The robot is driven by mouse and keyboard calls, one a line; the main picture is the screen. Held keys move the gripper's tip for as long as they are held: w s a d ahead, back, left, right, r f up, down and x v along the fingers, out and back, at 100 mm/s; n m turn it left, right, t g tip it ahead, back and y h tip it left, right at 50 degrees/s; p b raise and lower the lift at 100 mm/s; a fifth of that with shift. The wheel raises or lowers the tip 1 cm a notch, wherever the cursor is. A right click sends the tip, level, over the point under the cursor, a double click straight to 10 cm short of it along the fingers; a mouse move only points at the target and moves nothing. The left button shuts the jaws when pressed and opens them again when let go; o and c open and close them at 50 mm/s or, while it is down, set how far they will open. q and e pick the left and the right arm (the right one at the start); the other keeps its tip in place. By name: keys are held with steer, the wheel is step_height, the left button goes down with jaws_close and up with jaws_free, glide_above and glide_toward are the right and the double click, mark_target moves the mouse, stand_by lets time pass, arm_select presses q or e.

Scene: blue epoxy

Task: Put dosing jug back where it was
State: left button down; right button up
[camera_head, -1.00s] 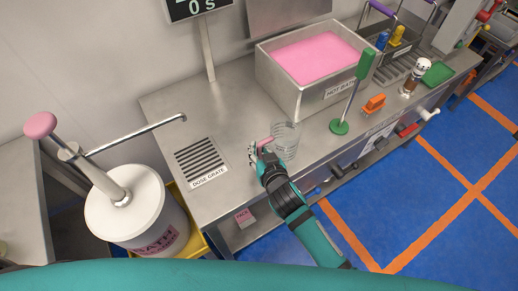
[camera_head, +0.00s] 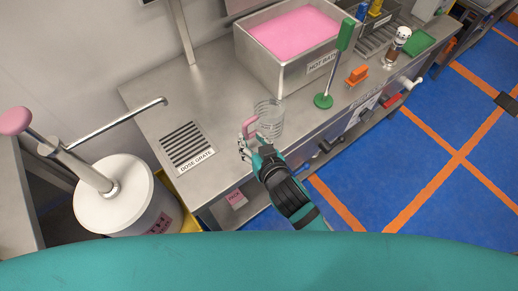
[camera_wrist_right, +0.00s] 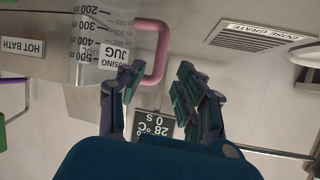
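The dosing jug (camera_head: 269,118) is clear, with a pink handle (camera_head: 249,126), and stands on the steel counter between the dose grate and the hot bath. In the right wrist view the jug (camera_wrist_right: 97,45) appears upside down with its scale and label. My right gripper (camera_head: 246,146) is at the handle side of the jug, towards the counter's front. In the wrist view its two fingers (camera_wrist_right: 158,82) are apart, with the lower part of the handle showing between and just beyond their tips. Whether a finger touches the handle I cannot tell. My left gripper is not in view.
The dose grate (camera_head: 187,147) lies left of the jug, below a pump spout (camera_head: 130,118). Behind the jug is the hot bath (camera_head: 285,72) with pink contents. A green stand (camera_head: 324,101) and orange object (camera_head: 357,75) are to the right. Counter between grate and jug is clear.

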steer(key=v, duration=0.5)
steer(key=shift+s+d+r, duration=0.1)
steer(key=shift+s+r, duration=0.05)
steer(key=shift+s, duration=0.05)
